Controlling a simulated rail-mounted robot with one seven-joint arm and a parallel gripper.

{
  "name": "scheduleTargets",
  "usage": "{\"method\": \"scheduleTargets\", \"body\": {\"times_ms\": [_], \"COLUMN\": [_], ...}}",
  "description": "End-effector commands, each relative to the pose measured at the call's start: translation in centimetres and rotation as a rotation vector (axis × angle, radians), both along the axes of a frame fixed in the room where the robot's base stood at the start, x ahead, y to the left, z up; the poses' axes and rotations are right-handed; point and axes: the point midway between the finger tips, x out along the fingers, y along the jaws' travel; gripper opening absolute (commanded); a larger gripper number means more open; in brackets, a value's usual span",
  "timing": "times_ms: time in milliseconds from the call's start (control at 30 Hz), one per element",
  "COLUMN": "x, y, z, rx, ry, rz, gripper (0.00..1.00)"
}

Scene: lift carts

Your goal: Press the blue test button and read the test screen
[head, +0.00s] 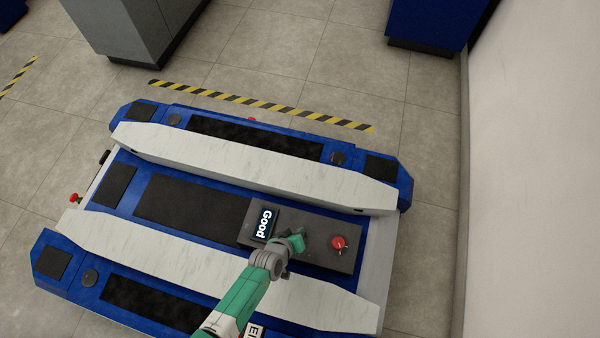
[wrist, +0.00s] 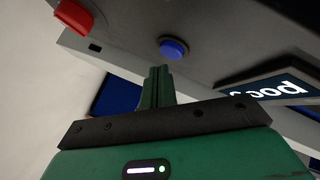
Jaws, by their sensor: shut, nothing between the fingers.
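The blue test button (wrist: 173,48) is a round blue knob on a grey panel in the wrist view. My arm hides it in the head view. My gripper (wrist: 158,70) is green, shut and empty, and its tips show just below the button in the picture, with a small gap. I cannot tell how deep that gap is. The test screen (head: 265,223) reads "Good" in white letters on dark blue. The screen also shows partly in the wrist view (wrist: 270,92). My gripper (head: 300,236) is over the panel between the screen and a red button.
The red button (head: 339,243) stands on the dark panel (head: 320,259), right of my gripper. The panel sits on a blue and white lift cart (head: 255,167). A white wall (head: 530,170) is at the right. Grey floor with yellow-black tape (head: 270,106) lies beyond the cart.

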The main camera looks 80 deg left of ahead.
Motion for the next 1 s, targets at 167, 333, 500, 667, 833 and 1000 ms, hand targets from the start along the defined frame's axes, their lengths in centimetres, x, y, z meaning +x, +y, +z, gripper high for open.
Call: {"method": "scheduleTargets", "body": {"times_ms": [167, 333, 500, 667, 833, 1000], "x": [0.0, 0.0, 0.0, 0.0, 0.0, 0.0], "y": [0.0, 0.0, 0.0, 0.0, 0.0, 0.0], "z": [0.1, 1.5, 3.3, 4.9, 5.0, 5.0], "rx": [0.000, 0.000, 0.000, 0.000, 0.000, 0.000], "ry": [0.000, 0.000, 0.000, 0.000, 0.000, 0.000], "rz": [0.000, 0.000, 0.000, 0.000, 0.000, 0.000], "gripper": [0.00, 0.00, 0.00, 0.00, 0.00, 0.00]}}
